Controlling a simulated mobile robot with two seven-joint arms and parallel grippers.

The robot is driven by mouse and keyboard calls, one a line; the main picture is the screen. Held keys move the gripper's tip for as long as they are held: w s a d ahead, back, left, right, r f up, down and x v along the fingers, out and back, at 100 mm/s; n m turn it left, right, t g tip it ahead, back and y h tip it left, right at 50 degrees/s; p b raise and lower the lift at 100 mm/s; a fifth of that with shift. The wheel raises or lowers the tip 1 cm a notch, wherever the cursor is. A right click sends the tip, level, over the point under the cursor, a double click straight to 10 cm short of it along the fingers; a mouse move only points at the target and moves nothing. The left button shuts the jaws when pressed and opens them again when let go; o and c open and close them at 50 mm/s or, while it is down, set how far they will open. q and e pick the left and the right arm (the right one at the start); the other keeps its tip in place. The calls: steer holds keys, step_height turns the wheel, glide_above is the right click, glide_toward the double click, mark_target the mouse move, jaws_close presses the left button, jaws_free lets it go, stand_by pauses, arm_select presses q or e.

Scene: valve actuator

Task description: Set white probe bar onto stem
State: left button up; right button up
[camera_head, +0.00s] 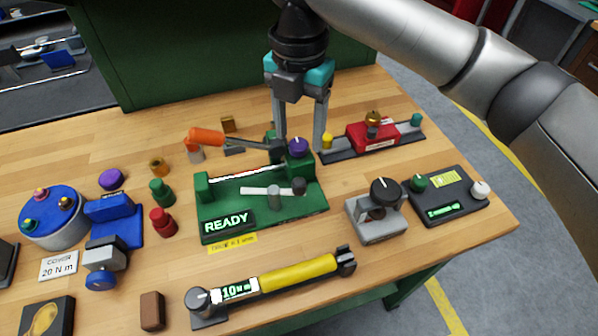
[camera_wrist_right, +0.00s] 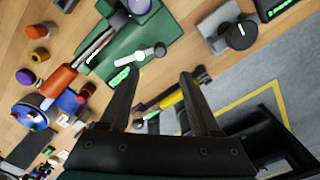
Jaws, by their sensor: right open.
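The white probe bar (camera_head: 256,190) lies low over the green fixture (camera_head: 222,192), running left to right. It also shows in the wrist view (camera_wrist_right: 132,58). A short grey cylinder (camera_head: 274,199), perhaps the stem, stands at the bar's middle, and a dark round piece (camera_head: 298,186) is at its right end. I cannot tell whether the bar rests on either. My right gripper (camera_head: 301,143) is open and empty, pointing down above the fixture's back right part, near the purple knob (camera_head: 298,148). It shows open in the wrist view (camera_wrist_right: 158,76). My left gripper is not in view.
An orange-handled tool (camera_head: 206,136) reaches toward the fixture's back. A red block on a rail (camera_head: 366,137) stands back right. A grey unit with a black knob (camera_head: 380,220) is right, and a yellow torque tool (camera_head: 298,273) lies in front. Red and green knobs stand left.

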mark_target(299, 181)
steer(key=f, duration=0.4)
steer(key=shift+s, duration=0.2)
step_height(299, 181, down, 8)
steer(key=shift+w+r+b, duration=0.1)
steer(key=shift+b, duration=0.75)
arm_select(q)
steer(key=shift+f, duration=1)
arm_select(e)
steer(key=shift+f, duration=0.7)
steer(key=c, duration=0.5)
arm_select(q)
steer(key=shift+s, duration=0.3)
arm_select(e)
jaws_close()
